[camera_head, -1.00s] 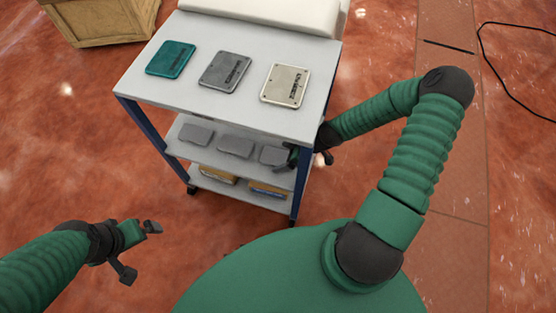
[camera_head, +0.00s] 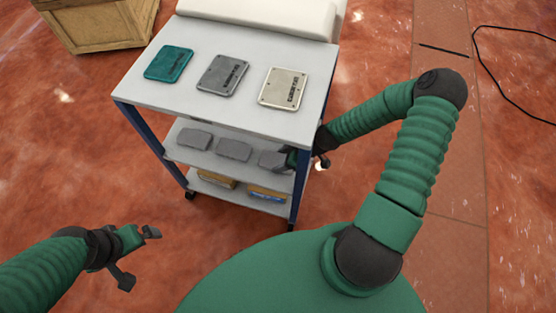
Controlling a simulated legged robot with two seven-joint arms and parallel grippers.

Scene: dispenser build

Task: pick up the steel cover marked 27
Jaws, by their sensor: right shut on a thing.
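Three grey covers lie in a row on the middle shelf of a cart: a left one (camera_head: 194,139), a middle one (camera_head: 233,150) and a right one (camera_head: 272,160). No marking is readable on them, so I cannot tell which bears 27. My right gripper (camera_head: 290,159) reaches in from the cart's right side and is shut on the right grey cover at its right end. The fingers are partly hidden by the cart's top and leg. My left gripper (camera_head: 139,255) is open and empty over the floor at lower left.
The cart's white top (camera_head: 150,95) carries a teal plate (camera_head: 169,63), a grey plate (camera_head: 222,75) and a cream plate (camera_head: 284,88). Yellow and blue boxes (camera_head: 266,193) lie on the bottom shelf. A blue leg (camera_head: 299,185) stands near my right gripper. A wooden crate (camera_head: 100,25) is at back left.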

